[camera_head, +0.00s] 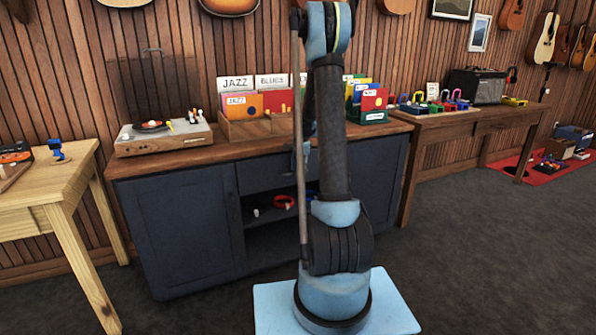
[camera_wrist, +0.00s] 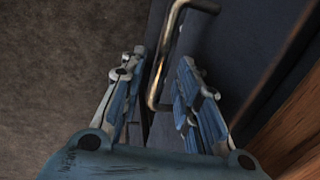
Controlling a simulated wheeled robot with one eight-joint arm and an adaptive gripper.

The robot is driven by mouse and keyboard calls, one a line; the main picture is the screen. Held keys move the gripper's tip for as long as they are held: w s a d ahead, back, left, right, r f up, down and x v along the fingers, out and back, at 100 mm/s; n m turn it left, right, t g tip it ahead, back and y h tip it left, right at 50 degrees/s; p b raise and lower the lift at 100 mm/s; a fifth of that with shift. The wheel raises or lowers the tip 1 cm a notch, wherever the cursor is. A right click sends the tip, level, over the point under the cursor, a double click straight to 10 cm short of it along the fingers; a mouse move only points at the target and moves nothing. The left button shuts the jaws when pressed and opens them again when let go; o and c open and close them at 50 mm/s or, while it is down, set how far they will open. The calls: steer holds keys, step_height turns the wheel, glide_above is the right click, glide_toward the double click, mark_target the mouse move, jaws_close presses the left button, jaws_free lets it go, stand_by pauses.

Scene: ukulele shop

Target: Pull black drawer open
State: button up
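The black drawer (camera_head: 262,176) is a dark blue-black front under the wooden top of the cabinet, above an open shelf. My arm hides its right part. In the wrist view a bent metal bar handle (camera_wrist: 161,72) stands out from a dark front (camera_wrist: 235,50). My gripper (camera_wrist: 162,64) is open, with one blue finger on each side of the handle's near end. I see gaps between the fingers and the bar, so it does not look clamped. In the head view my gripper is mostly hidden behind my arm.
The cabinet's wooden top (camera_head: 165,163) bears a turntable (camera_head: 163,136) and record bins (camera_head: 256,127). Its edge shows close to the right finger in the wrist view. A light wooden table (camera_head: 55,185) stands left. Dark floor (camera_head: 470,245) is clear at right.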

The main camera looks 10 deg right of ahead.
steer(key=shift+f, duration=0.1)
jaws_close()
steer(key=s+d, duration=0.3)
steer(key=s, duration=0.9)
steer(key=s+d, duration=0.3)
steer(key=s, duration=1)
steer(key=shift+s+d, duration=0.15)
steer(key=shift+d, duration=0.05)
jaws_free()
